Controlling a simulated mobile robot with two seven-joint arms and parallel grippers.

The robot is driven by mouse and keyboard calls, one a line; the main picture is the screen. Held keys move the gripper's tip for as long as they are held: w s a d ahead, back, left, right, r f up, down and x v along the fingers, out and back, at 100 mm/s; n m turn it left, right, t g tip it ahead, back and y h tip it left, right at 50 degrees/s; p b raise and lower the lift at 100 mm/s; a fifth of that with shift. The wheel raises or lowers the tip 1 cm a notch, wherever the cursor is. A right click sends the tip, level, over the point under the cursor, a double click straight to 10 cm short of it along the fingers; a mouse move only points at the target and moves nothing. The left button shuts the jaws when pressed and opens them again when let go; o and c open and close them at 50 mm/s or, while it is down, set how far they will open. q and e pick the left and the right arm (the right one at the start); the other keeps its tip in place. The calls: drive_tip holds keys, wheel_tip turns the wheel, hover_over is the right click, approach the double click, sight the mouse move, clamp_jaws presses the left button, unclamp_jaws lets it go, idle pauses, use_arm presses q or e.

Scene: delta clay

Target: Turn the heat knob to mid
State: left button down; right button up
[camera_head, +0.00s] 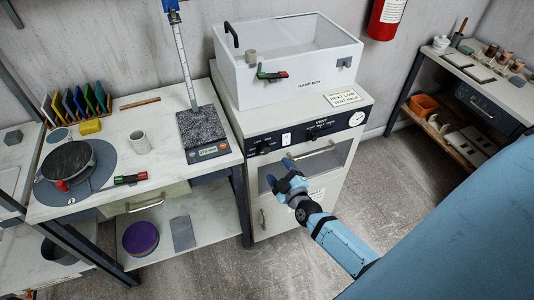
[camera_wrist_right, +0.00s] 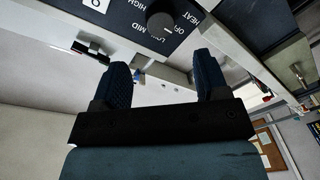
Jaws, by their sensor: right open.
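The heat knob (camera_wrist_right: 160,24) is a dark round knob with a pale mark, on a black panel lettered OFF, LOW, MID, HIGH and HEAT in the right wrist view. The mark seems to face the OFF lettering, but I cannot be sure. In the head view the knob (camera_head: 265,148) is small, at the left of the white cabinet's front panel (camera_head: 306,134). My right gripper (camera_head: 279,173) is open and empty in front of the cabinet, below the panel. In the right wrist view its two fingers (camera_wrist_right: 162,68) are apart, with the knob beyond them, untouched. My left gripper is not in view.
A bar handle (camera_head: 318,151) sticks out below the panel. A white switch (camera_head: 286,139) and a round dial (camera_head: 356,119) share the panel. A white damp box (camera_head: 290,75) stands on the cabinet. A worktable with a scale (camera_head: 208,152) stands at left. The floor at right is clear.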

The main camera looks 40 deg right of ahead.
sight(266, 152)
drive_tip(key=w, duration=0.5)
drive_tip(key=w+d, duration=0.1)
drive_tip(key=w, duration=0.2)
drive_tip(key=shift+w, duration=0.25)
drive_tip(key=c, duration=0.9)
